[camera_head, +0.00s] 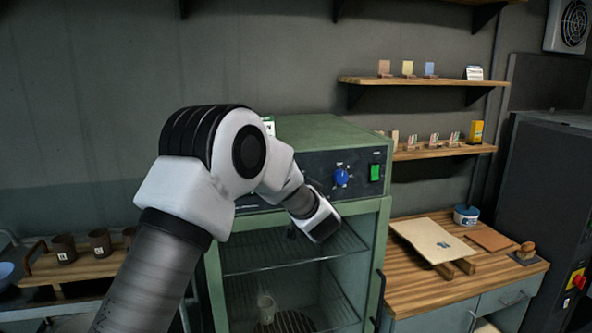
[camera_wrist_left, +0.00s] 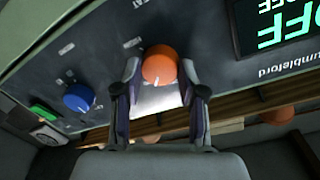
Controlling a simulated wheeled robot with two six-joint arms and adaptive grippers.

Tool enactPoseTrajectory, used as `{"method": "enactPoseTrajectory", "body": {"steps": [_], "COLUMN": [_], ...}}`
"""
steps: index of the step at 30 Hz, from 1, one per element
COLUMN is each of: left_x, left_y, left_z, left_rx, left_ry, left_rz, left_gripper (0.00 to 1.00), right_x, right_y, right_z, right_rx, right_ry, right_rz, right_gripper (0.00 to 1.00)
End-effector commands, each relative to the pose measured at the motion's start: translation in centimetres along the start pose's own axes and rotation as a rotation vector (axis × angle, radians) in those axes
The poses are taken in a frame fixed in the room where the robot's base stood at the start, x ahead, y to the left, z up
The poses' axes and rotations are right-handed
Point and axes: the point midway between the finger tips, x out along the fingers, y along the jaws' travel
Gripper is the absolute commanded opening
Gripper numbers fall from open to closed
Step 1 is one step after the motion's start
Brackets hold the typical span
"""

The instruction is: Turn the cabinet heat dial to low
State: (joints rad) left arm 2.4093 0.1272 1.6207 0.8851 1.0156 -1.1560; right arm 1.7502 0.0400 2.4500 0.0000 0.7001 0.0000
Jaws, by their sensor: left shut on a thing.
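The green cabinet (camera_head: 330,130) stands against the wall, with a dark control panel (camera_head: 318,165) above its glass front. In the left wrist view the orange dial (camera_wrist_left: 160,62) sits on the panel. Its white pointer mark faces the bottom of that picture, slightly left. My left gripper (camera_wrist_left: 163,82) has a finger on each side of the dial and is shut on it. In the head view my left arm hides the dial and the fingers. The small panel labels are too blurred to read surely. My right gripper is not in view.
A blue knob (camera_head: 341,177) and a green switch (camera_head: 375,172) are on the panel's right. A lit green display (camera_wrist_left: 285,22) is beside the orange dial. A wooden worktop (camera_head: 400,270) with boards stands right of the cabinet; cups (camera_head: 100,242) stand at left.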

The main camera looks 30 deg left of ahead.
Motion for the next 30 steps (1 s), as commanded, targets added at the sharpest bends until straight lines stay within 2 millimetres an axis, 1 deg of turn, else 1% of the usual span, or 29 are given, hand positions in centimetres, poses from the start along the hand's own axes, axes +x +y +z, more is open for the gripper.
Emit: {"method": "enactPoseTrajectory", "body": {"steps": [1,6,13,25,26,27,28,30], "left_x": [0.0,0.01,0.03,0.03,0.03,0.03,0.03,0.03], "left_y": [-0.31,-0.19,-0.11,-0.11,-0.11,-0.11,-0.1,-0.07], "left_z": [-0.67,-0.52,-0.41,-0.41,-0.42,-0.42,-0.39,-0.32], "left_rx": [0.027,0.106,0.158,0.163,0.163,0.163,0.163,0.163], "left_ry": [0.003,-0.002,-0.006,-0.006,-0.006,-0.006,-0.006,-0.008], "left_rz": [-0.003,-0.006,-0.007,-0.007,-0.007,-0.007,-0.007,-0.006], "left_gripper": [0.06,0.06,0.06,0.06,0.47,0.62,0.66,0.66], "right_x": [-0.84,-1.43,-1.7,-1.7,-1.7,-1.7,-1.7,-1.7], "right_y": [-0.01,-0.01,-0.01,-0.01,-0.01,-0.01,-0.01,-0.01], "right_z": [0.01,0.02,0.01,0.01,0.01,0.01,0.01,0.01], "right_rx": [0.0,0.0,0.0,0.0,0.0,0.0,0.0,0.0], "right_ry": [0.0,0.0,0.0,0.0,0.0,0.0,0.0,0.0], "right_rz": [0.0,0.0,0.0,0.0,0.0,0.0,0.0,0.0], "right_gripper": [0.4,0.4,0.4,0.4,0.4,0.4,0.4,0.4]}}
